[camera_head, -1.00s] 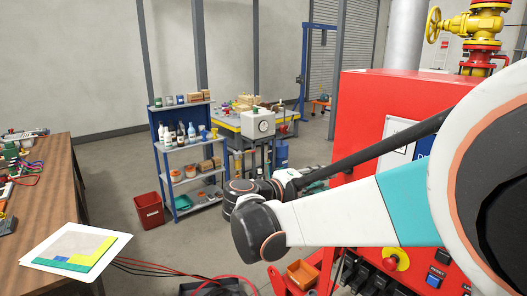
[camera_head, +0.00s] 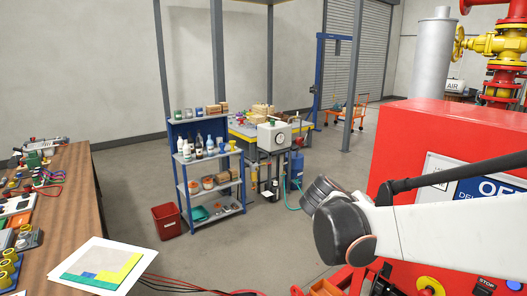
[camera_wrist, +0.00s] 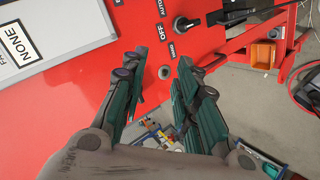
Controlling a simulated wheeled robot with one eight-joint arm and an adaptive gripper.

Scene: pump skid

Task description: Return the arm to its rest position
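My arm (camera_head: 440,235) reaches in from the right in the head view, folded in front of the red pump skid cabinet (camera_head: 455,125). My gripper is not visible in the head view. In the wrist view, my gripper (camera_wrist: 158,75) has its two dark green fingers apart with nothing between them. It hangs in front of the red control panel (camera_wrist: 85,85), which also bears a black rotary switch (camera_wrist: 184,24) and a white label plate (camera_wrist: 45,35). I cannot tell the exact gap between the fingers and the panel.
A wooden bench (camera_head: 60,215) with parts stands at left. A blue shelf (camera_head: 207,178) with bottles and a red bin (camera_head: 167,221) stand mid-floor. An orange box (camera_wrist: 263,54) sits on a red frame beside the panel.

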